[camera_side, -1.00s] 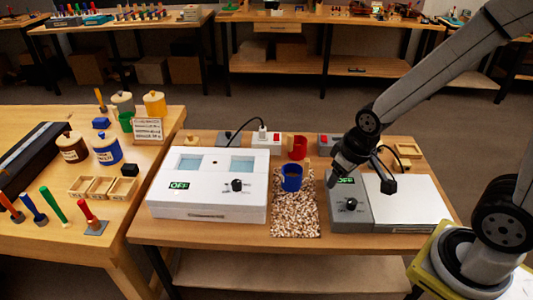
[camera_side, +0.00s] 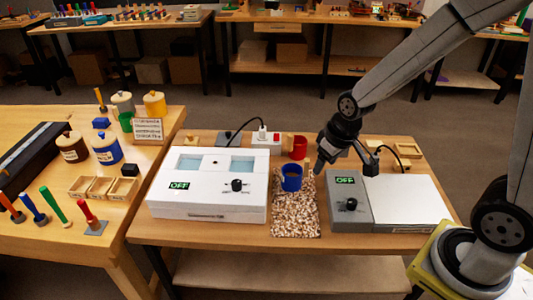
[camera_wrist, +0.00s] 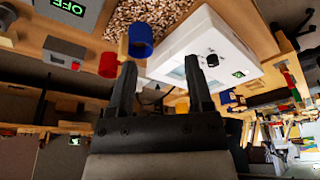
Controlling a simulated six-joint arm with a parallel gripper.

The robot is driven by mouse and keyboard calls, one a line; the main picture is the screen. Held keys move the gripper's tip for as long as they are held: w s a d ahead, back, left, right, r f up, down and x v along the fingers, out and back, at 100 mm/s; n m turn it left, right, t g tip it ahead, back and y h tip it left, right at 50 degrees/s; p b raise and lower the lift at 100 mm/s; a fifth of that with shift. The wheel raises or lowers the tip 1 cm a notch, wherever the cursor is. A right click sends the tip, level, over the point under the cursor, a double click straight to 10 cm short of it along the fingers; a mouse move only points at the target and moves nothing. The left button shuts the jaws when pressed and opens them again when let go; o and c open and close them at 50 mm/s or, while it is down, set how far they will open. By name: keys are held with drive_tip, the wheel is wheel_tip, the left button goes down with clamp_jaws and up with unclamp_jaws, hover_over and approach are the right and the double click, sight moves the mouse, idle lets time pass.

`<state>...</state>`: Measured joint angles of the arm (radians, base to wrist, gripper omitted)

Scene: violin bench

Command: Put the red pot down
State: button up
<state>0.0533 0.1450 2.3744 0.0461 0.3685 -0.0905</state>
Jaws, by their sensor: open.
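The red pot (camera_side: 298,147) stands upright behind the blue pot, near the back of the bench. In the wrist view the red pot (camera_wrist: 108,65) is left of my left finger. The blue pot (camera_side: 291,178) stands at the back part of the speckled chip mat (camera_side: 295,217); it also shows in the wrist view (camera_wrist: 140,43). My gripper (camera_side: 319,170) is just right of the blue pot in the side view. In the wrist view its two fingers (camera_wrist: 160,64) are apart with no pot between them.
A white box with two windows (camera_side: 207,205) stands left of the mat, its display reading OFF. A grey unit with a white plate (camera_side: 408,205) stands right, also OFF. A socket strip (camera_side: 267,141) and cables lie behind. The side table (camera_side: 60,218) holds jars, trays and tools.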

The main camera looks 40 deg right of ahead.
drive_tip(key=w+d+f, duration=0.1)
drive_tip(key=w+d, duration=0.2)
drive_tip(key=w, duration=0.3)
drive_tip(key=w+d+f, duration=0.1)
drive_tip(key=w+d, duration=0.2)
drive_tip(key=w, duration=0.3)
drive_tip(key=t, duration=0.2)
approach(291, 135)
drive_tip(key=x, duration=0.3)
drive_tip(key=shift+w+a+r, duration=0.1)
drive_tip(key=shift+a, duration=0.2)
drive_tip(key=shift+g, duration=0.3)
drive_tip(key=shift+x, duration=1.3)
drive_tip(key=shift+d+x, duration=0.15)
drive_tip(key=shift+x, duration=1.15)
drive_tip(key=shift+d+x, duration=0.1)
drive_tip(key=shift+x, duration=1.2)
